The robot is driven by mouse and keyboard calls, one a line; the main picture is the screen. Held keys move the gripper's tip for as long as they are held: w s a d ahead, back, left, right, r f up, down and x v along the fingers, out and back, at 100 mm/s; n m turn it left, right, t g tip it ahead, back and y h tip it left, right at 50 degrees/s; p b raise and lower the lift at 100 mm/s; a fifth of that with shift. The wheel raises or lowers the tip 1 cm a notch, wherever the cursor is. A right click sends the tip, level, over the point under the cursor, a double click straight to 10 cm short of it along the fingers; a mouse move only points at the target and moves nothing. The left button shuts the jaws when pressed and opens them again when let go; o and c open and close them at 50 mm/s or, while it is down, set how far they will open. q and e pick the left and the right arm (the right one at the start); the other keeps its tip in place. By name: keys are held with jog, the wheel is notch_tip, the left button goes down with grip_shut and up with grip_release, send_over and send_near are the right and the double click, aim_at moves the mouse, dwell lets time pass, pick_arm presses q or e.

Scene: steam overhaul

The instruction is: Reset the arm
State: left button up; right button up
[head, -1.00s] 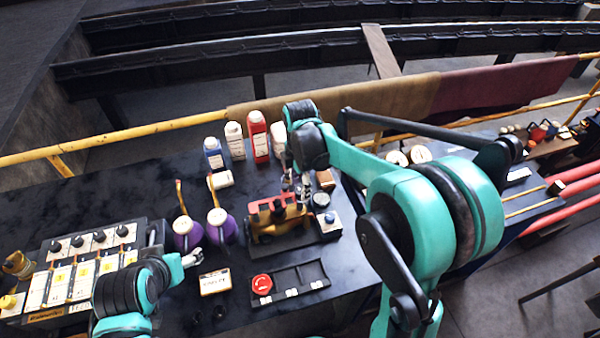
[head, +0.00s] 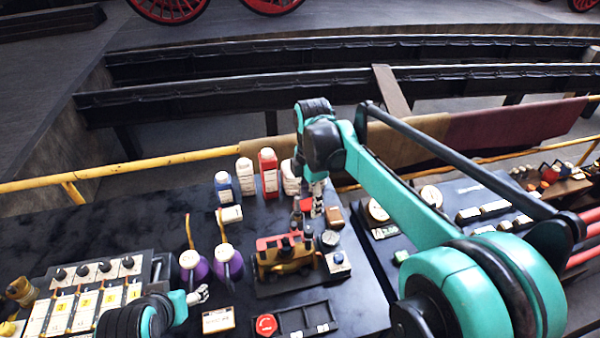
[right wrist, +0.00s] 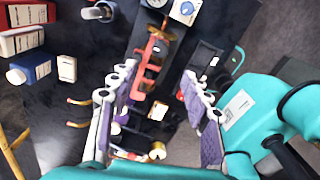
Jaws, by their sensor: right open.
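My right gripper (head: 318,198) hangs fingers-down from the raised right arm, above the back of a red and brass model (head: 285,258) on a dark base. In the right wrist view the gripper (right wrist: 163,88) has its two purple-padded fingers wide apart, with nothing held between them. The red model (right wrist: 150,62) shows below, between the fingers. My left gripper (head: 198,295) is low at the left, near the purple bottles; its fingers are too small to read.
Blue, white and red bottles (head: 268,172) stand at the table's back. Purple bottles (head: 228,262) with thin spouts stand left of the model. A switch box (head: 75,300) is at left, a tray with a red button (head: 266,324) in front. A yellow rail (head: 130,165) runs behind.

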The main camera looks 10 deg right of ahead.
jog(key=shift+s, duration=0.1)
jog(key=s+d+f+m+t+b, duration=0.3)
jog(key=s+f+m+t+b, duration=0.4)
jog(key=s+f+m+b, duration=0.4)
jog(key=s+f+m, duration=0.4)
jog(key=s+m, duration=0.2)
jog(key=m, duration=0.3)
jog(key=shift+f, duration=0.25)
